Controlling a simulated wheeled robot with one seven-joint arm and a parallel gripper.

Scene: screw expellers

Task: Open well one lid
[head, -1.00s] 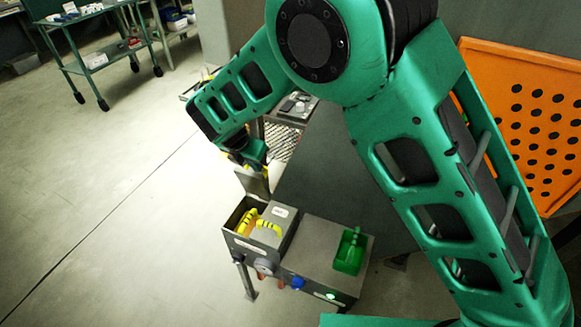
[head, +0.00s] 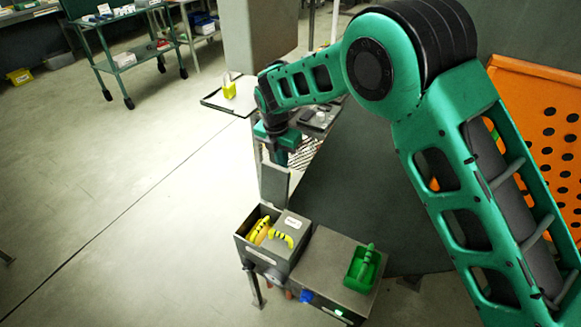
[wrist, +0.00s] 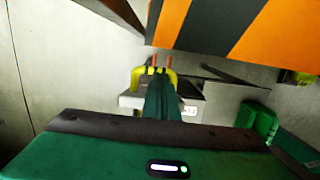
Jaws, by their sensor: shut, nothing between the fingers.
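A grey metal box (head: 257,255) stands low at the middle of the head view. Its left well is open at the top, with a yellow-black item (head: 258,228) inside. A curved yellow-black handle (head: 283,237) sits on its right part, near a white label. A grey plate (head: 275,186) stands upright behind the box; I cannot tell whether it is a raised lid. My gripper (head: 280,152) points down above the plate, its tips hidden there. In the wrist view my gripper (wrist: 163,98) is shut and empty. A yellow handle (wrist: 137,78) appears beyond it; contact is unclear.
A green scoop tray (head: 362,268) rests on the grey surface right of the box. A blue knob (head: 306,296) is on the front. An orange perforated panel (head: 540,130) stands at the right. A striped panel (wrist: 225,25) crosses the wrist view. The floor at left is clear.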

